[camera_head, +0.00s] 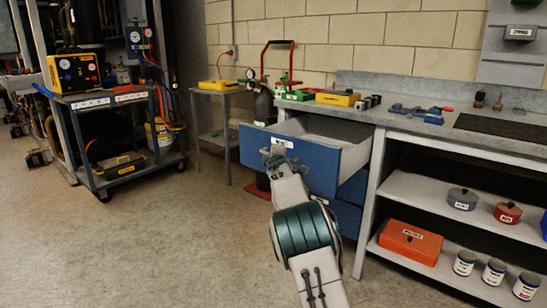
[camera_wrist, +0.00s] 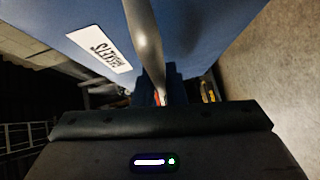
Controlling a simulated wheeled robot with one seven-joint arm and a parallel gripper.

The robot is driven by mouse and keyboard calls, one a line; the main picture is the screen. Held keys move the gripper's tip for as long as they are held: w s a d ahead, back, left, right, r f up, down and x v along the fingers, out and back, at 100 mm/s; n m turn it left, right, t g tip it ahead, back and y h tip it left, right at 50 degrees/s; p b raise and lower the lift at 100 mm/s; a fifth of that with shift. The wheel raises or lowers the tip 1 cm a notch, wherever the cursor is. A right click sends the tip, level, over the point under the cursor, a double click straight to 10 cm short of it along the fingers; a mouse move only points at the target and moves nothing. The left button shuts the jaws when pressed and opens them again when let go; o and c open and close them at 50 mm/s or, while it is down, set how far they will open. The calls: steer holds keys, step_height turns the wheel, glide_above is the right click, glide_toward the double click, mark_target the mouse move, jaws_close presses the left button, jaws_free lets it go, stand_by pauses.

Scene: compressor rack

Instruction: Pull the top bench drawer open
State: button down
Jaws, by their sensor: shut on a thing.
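The top bench drawer (camera_head: 318,168) has a blue front and stands pulled well out of the bench, its grey inside showing from above. My gripper (camera_head: 277,155) is at the left part of the drawer front. In the wrist view the blue front (camera_wrist: 200,30) fills the top, with a white label (camera_wrist: 100,48) and a grey bar handle (camera_wrist: 146,38). My gripper (camera_wrist: 160,92) is shut on the handle there. My arm hides part of the front in the head view.
Another blue drawer (camera_head: 347,217) below is closed. The worktop (camera_head: 400,118) carries a yellow case (camera_head: 338,99) and a blue vise-like tool (camera_head: 415,111). Open shelves (camera_head: 430,190) stand at the right. A small grey table (camera_head: 215,92) stands behind.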

steer(key=shift+d, duration=0.1)
steer(key=c, duration=1.5)
jaws_free()
steer(key=s+r+p, duration=0.1)
steer(key=s, duration=1.2)
steer(key=shift+s+d+r, duration=0.3)
steer(key=shift+d+r, duration=0.1)
steer(key=shift+d, duration=0.05)
